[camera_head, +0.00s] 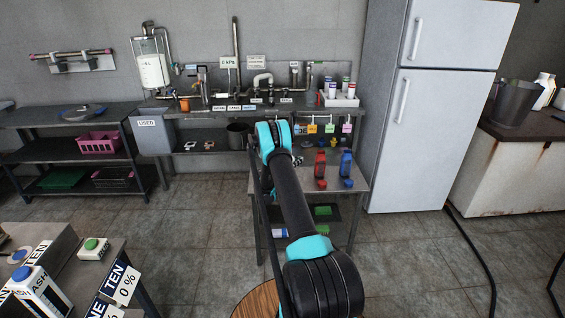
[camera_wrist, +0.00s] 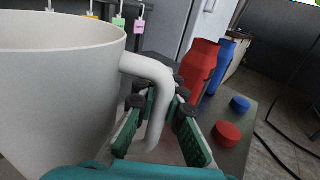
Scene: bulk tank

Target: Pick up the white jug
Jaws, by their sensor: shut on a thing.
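The white jug (camera_wrist: 55,95) fills the left of the wrist view, upright, with its open rim at the top and its base out of frame. Its curved handle (camera_wrist: 152,72) reaches right and down between the fingers of my gripper (camera_wrist: 160,106). My gripper is shut on the handle, with green pads on either side. In the head view my arm hides the jug, and the gripper cannot be made out clearly. Whether the jug touches the table does not show.
A red bottle (camera_wrist: 200,68) and a blue bottle (camera_wrist: 222,65) stand close right of the gripper. A red cap (camera_wrist: 227,133) and a blue cap (camera_wrist: 240,103) lie before them on the small table (camera_head: 298,182). A white fridge (camera_head: 435,110) stands right; colored tags hang behind.

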